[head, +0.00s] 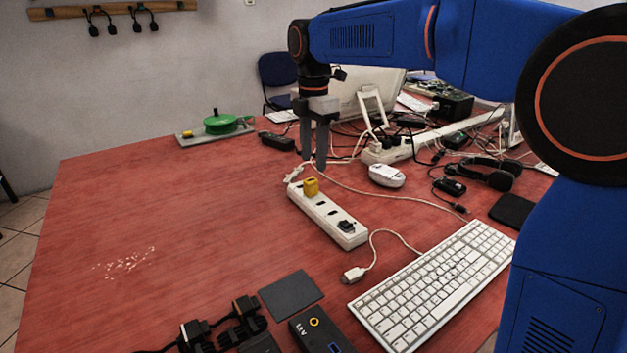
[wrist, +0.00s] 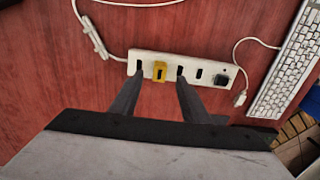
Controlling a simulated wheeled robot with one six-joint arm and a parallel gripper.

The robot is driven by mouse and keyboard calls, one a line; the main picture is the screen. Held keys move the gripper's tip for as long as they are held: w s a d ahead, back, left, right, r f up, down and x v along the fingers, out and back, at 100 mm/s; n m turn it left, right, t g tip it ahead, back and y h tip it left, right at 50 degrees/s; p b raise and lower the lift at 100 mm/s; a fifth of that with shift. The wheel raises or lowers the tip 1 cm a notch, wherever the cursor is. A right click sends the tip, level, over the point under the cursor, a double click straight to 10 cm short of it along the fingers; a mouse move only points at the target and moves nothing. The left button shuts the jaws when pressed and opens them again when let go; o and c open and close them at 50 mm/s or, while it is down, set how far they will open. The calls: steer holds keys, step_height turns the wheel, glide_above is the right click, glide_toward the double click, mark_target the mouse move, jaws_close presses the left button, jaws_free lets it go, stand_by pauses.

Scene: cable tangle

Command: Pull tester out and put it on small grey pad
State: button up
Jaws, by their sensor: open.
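The tester is a small yellow block (head: 311,187) plugged into the white power strip (head: 341,229), near the strip's far end. It also shows in the wrist view (wrist: 159,71), between the fingertips as seen from above. My gripper (head: 314,166) is open and empty, pointing down above the table by the strip's far end; in the wrist view its fingers (wrist: 155,74) reach toward the strip on either side of the tester. I cannot tell its exact height. The small grey pad (head: 291,294) lies flat and bare on the table at the front.
A white keyboard (head: 437,285) lies to the right, and a white mouse (head: 386,175) stands behind. Black adapters (head: 238,322) and a black box (head: 321,331) crowd the front edge by the pad. The table's left side is clear.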

mark_target(314, 179)
step_height(314, 179, down, 8)
steer(key=shift+r, duration=0.1)
stand_by(0.4)
jaws_close()
